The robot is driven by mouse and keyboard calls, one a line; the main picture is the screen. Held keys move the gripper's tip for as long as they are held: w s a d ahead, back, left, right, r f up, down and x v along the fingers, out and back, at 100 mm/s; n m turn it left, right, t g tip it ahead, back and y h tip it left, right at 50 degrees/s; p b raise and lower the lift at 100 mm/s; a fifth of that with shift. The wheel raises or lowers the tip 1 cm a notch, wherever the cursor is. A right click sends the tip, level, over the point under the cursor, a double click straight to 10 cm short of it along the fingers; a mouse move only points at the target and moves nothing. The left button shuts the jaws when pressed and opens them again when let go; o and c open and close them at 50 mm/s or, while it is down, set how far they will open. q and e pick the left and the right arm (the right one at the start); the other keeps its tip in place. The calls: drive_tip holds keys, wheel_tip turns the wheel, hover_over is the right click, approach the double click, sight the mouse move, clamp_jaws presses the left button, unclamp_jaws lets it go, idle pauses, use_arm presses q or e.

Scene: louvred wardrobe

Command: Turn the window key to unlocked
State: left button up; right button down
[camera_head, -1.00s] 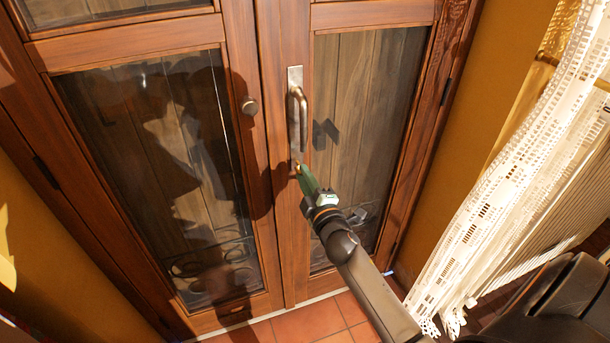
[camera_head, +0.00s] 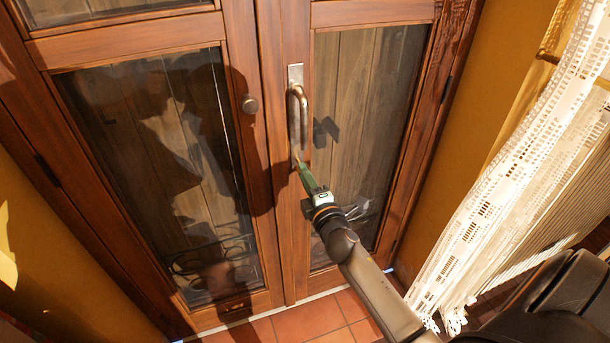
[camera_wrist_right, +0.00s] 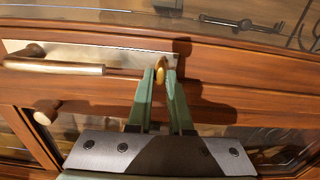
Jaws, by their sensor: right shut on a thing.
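The window key is a small brass piece (camera_wrist_right: 161,68) in the lock plate below the lever handle (camera_head: 299,95). In the right wrist view it sits between the green fingertips of my right gripper (camera_wrist_right: 161,80), which is shut on it. In the head view the right gripper (camera_head: 301,170) reaches the lower end of the plate and mostly hides the key. The handle and its metal plate also show in the right wrist view, the handle (camera_wrist_right: 55,67) lying left of the fingers. My left gripper is not in view.
A round knob (camera_head: 250,105) sits on the left door. Wooden doors with glass panes (camera_head: 155,150) fill the middle. A white lace curtain (camera_head: 490,190) hangs at the right. Terracotta tiles (camera_head: 310,321) lie below the doors.

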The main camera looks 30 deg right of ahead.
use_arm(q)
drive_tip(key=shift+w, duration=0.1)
use_arm(e)
drive_tip(key=shift+r, duration=0.15)
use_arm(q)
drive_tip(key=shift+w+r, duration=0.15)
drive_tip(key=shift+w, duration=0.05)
use_arm(e)
drive_tip(key=c, duration=0.8)
unclamp_jaws()
drive_tip(key=shift+c, duration=0.2)
